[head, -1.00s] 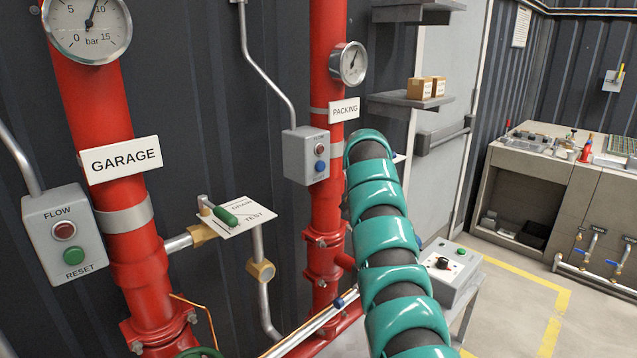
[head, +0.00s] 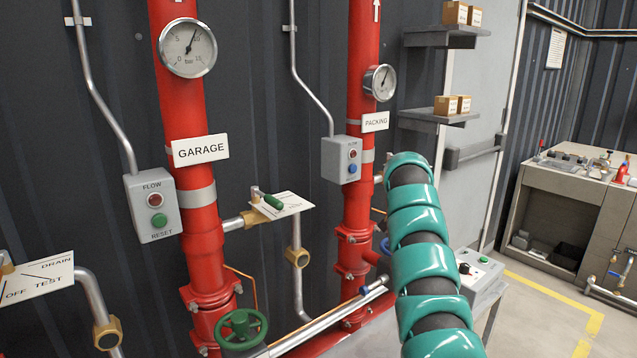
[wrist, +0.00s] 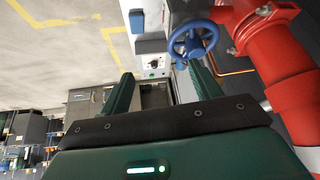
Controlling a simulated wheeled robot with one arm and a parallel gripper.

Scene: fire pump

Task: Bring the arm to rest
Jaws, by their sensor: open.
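My arm, teal and black, reaches up from the bottom right of the head view, in front of the packing riser; my gripper is hidden there behind the arm. In the wrist view my gripper (wrist: 160,88) shows as two dark green fingers spread wide apart, with nothing between them. Past the fingertips are a blue handwheel (wrist: 193,40) on a red pipe (wrist: 275,60) and a grey control box (wrist: 152,62) with a black knob. The fingers appear apart from these things.
The garage riser (head: 185,110) carries a gauge, and a flow box (head: 153,206) is beside it. A green handwheel (head: 239,329) is low in front. The packing riser (head: 357,210) stands behind my arm. A workbench (head: 570,205) is at the right, with open floor before it.

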